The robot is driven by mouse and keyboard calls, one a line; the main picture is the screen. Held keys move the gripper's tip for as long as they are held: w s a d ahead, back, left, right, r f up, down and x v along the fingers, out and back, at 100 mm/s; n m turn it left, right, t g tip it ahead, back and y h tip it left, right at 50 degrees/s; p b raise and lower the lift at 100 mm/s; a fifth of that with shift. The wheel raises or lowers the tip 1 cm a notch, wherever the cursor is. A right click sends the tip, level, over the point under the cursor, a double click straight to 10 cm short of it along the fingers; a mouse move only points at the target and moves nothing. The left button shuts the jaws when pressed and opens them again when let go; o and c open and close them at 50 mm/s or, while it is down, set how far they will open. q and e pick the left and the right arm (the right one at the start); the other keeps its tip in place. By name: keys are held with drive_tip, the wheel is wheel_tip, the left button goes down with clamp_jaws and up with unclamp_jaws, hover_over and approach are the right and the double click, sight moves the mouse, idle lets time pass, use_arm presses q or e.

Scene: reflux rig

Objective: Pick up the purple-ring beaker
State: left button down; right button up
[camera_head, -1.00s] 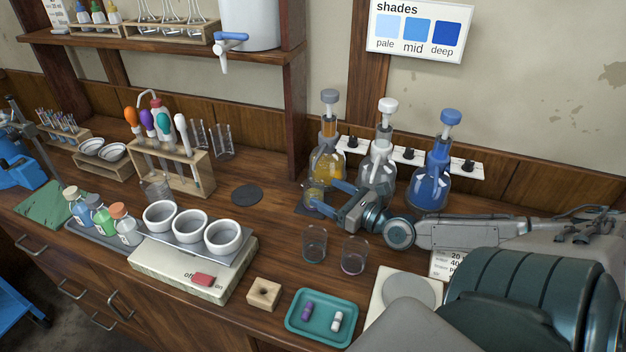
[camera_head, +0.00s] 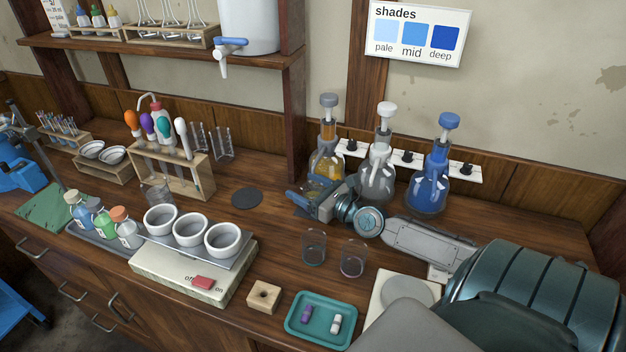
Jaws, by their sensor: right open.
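Two small clear beakers stand on the bench in front of the dispenser bottles. The right one, with a faint purplish ring at its base, looks like the purple-ring beaker (camera_head: 352,260). The left beaker (camera_head: 313,248) has a greenish base. My right gripper (camera_head: 294,203) is open, in front of the yellow dispenser bottle (camera_head: 326,165), behind and to the left of both beakers and apart from them. Its arm runs behind the purple-ring beaker. The spot under the yellow bottle is largely hidden by the gripper. My left gripper is not in view.
A clear bottle (camera_head: 376,180) and a blue bottle (camera_head: 430,185) stand behind my right arm. A teal tray (camera_head: 292,318) and a wooden block (camera_head: 263,297) lie in front of the beakers. A hot plate (camera_head: 160,271) with several white bowls is to the left.

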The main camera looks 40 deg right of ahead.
drive_tip(key=c, duration=1.2)
drive_tip(key=shift+r, duration=0.15)
